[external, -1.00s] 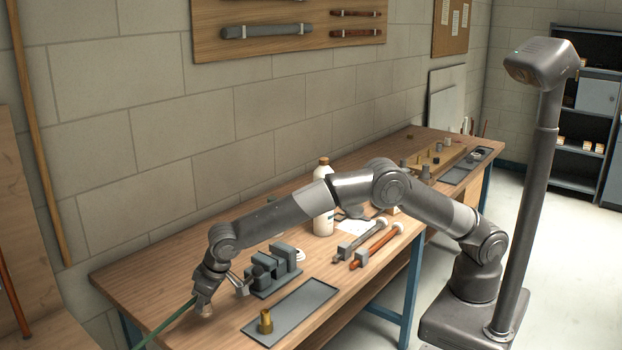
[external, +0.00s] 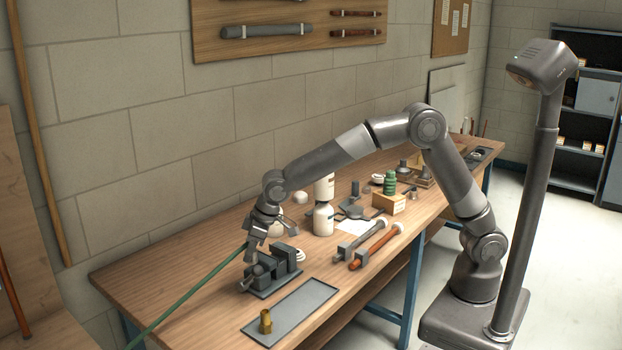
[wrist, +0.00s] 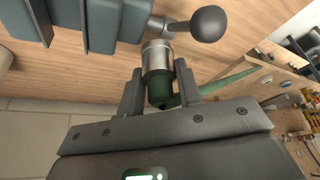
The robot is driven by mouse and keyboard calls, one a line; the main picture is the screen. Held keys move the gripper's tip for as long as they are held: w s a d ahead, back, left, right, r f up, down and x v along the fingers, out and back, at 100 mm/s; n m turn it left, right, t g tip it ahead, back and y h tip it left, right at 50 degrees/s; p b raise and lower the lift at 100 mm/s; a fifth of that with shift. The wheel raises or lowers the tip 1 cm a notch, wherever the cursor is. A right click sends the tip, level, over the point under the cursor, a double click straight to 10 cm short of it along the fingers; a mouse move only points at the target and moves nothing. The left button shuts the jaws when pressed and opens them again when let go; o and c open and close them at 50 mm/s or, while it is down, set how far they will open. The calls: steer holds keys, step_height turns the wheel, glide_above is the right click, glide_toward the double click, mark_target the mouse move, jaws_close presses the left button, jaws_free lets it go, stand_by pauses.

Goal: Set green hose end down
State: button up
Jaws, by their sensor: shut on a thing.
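The green hose (external: 190,290) runs up from the lower left, past the bench's left end, to my gripper (external: 256,248) in the external view. In the wrist view, my gripper (wrist: 160,88) is shut on the green hose end (wrist: 159,90). The end has a silver metal collar (wrist: 156,57) that sticks out beyond the fingers, and the hose trails off to the right. My gripper is over the bench (external: 185,262), close behind the grey vise (external: 285,258). The vise and its ball handle (wrist: 208,24) are close to the collar in the wrist view. I cannot tell whether they touch.
A grey tray (external: 305,302) with a brass fitting (external: 265,320) lies in front of the vise. The bench's left end is mostly clear.

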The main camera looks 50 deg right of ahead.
steer(key=s+d+n+g+y, duration=0.1)
steer(key=s+d+n, duration=0.3)
steer(key=s+d, duration=0.6)
steer(key=s+a+f, duration=0.1)
steer(key=a+f, duration=0.1)
steer(key=a, duration=0.1)
steer(key=s+a+f, duration=0.1)
steer(key=a+f, duration=0.1)
steer(key=a, duration=0.2)
steer(key=s+a+f, duration=0.1)
steer(key=a+f, duration=0.2)
steer(key=a, duration=0.1)
steer(key=shift+s+a, duration=0.15)
steer(key=shift+s, duration=0.05)
steer(key=shift+a+f, duration=0.1)
steer(key=shift+f, duration=2.05)
steer(key=shift+f, duration=0.15)
steer(key=o, duration=1)
